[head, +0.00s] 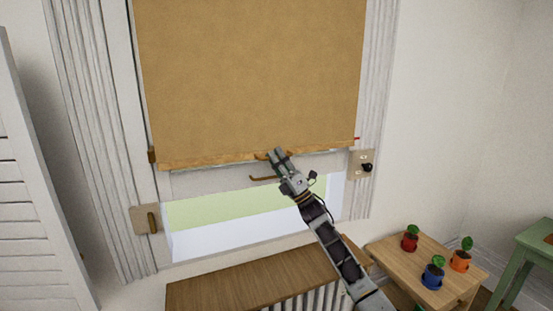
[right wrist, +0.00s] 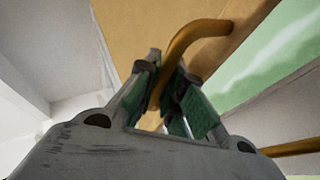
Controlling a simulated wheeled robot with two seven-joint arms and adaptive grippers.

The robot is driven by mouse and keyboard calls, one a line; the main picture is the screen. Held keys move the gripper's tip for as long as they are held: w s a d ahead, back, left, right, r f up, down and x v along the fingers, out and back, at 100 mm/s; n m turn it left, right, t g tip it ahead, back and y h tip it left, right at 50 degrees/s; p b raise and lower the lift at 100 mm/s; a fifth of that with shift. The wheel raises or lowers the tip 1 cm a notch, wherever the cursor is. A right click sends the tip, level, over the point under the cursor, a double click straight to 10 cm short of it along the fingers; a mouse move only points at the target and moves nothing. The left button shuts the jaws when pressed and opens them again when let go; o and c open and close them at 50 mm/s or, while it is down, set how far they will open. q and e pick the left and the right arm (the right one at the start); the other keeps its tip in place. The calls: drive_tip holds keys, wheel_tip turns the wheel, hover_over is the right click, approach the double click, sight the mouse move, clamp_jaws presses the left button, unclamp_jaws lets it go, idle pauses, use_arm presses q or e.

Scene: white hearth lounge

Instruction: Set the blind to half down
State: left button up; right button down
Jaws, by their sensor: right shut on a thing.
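The tan blind (head: 255,80) hangs over the upper part of the window, with its bottom bar (head: 210,164) just above the middle of the frame. The window below it shows green and white (head: 235,222). My right gripper (head: 276,156) is at the middle of the blind's bottom edge. In the right wrist view its fingers (right wrist: 165,95) are shut on the bent brown pull handle (right wrist: 190,38) of the blind. A second brown bar (head: 264,178) shows just below the blind, and an end of it shows in the right wrist view (right wrist: 295,147). My left gripper is not in view.
A plate with a black knob (head: 367,167) is right of the window; a plate with a brown handle (head: 151,220) is at lower left. A wooden-topped radiator cover (head: 245,280) stands below. A side table (head: 443,290) holds small potted plants. A white louvred panel (head: 35,190) is at left.

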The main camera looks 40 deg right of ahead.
drive_tip(key=c, duration=1.8)
unclamp_jaws()
drive_tip(key=shift+s+f, duration=0.1)
drive_tip(key=shift+f, duration=0.05)
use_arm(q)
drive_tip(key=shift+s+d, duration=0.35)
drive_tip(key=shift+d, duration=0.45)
use_arm(e)
drive_tip(key=shift+v, duration=5.8)
drive_tip(key=shift+d, duration=0.1)
